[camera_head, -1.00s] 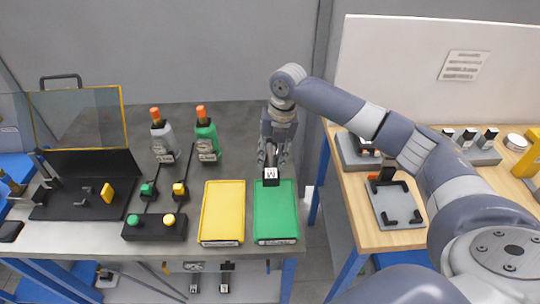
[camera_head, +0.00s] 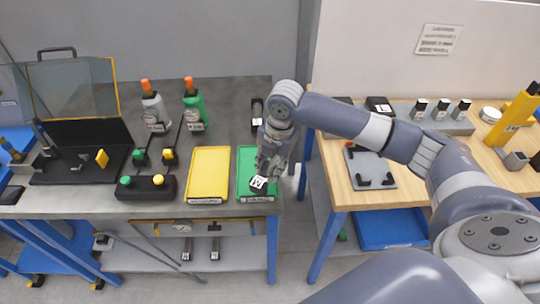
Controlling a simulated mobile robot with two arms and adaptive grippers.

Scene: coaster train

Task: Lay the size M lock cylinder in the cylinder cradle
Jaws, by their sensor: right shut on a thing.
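My right gripper (camera_head: 264,172) points down over the green tray (camera_head: 245,158). It is shut on a small black piece with a white M label (camera_head: 259,183), which looks like the size M lock cylinder. The piece is tilted and shows over the front half of the tray; I cannot tell if it touches it. A grey plate with black brackets (camera_head: 371,170) lies on the wooden table at right; I cannot tell whether it is the cylinder cradle. My left gripper is not in view.
A yellow tray (camera_head: 209,174) lies left of the green one. A black button box (camera_head: 146,188) and two bottles (camera_head: 194,108) stand further left. A grey rack (camera_head: 455,124) with several small pieces is on the wooden table (camera_head: 420,188). A gap separates the tables.

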